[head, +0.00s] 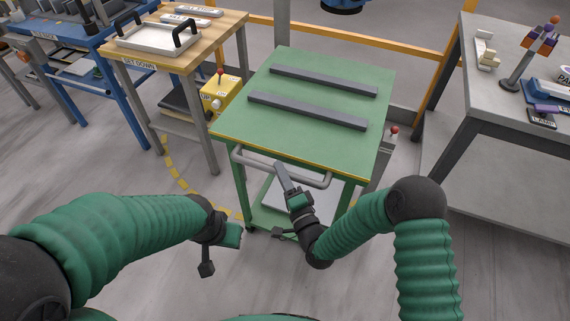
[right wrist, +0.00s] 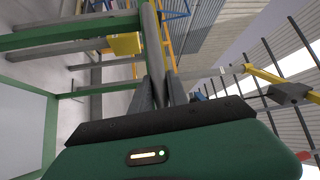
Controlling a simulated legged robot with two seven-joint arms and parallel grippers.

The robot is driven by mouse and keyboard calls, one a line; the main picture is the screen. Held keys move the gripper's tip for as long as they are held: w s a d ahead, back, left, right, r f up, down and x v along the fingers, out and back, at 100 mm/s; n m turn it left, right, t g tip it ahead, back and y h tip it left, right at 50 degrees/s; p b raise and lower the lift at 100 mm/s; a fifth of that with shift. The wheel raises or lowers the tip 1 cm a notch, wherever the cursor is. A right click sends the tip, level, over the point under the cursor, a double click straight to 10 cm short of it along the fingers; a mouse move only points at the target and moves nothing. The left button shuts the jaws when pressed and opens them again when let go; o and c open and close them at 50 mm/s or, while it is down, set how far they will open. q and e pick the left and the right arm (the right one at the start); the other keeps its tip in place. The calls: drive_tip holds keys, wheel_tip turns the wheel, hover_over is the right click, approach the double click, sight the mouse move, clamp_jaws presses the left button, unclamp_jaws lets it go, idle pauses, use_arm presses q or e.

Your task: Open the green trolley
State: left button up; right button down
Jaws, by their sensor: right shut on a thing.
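The green trolley (head: 330,85) stands in the middle of the head view, with a green top and two dark grey bars across it. Its grey handle (head: 245,160) runs along the near side. In the right wrist view the fingers (right wrist: 164,88) close around the grey bar of the handle (right wrist: 150,35), which runs up the picture. My left gripper (head: 215,252) hangs low at the left, apart from the trolley; its finger gap is not clear.
A wooden-topped table (head: 205,50) with a white tray (head: 157,38) stands at the back left, with a yellow box (head: 222,95) beside the trolley. A grey table (head: 510,95) with small items stands at the right. The floor in front is clear.

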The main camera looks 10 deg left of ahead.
drive_tip(key=shift+s+a+f, duration=0.15)
drive_tip(key=shift+s, duration=0.65)
drive_tip(key=shift+s+a+f, duration=0.15)
drive_tip(key=shift+s, duration=0.65)
drive_tip(key=c, duration=1.3)
unclamp_jaws()
drive_tip(key=shift+w, duration=0.15)
drive_tip(key=shift+r, duration=0.1)
drive_tip(key=v, duration=1.7)
drive_tip(key=shift+w+a, duration=0.1)
drive_tip(key=shift+a, duration=0.05)
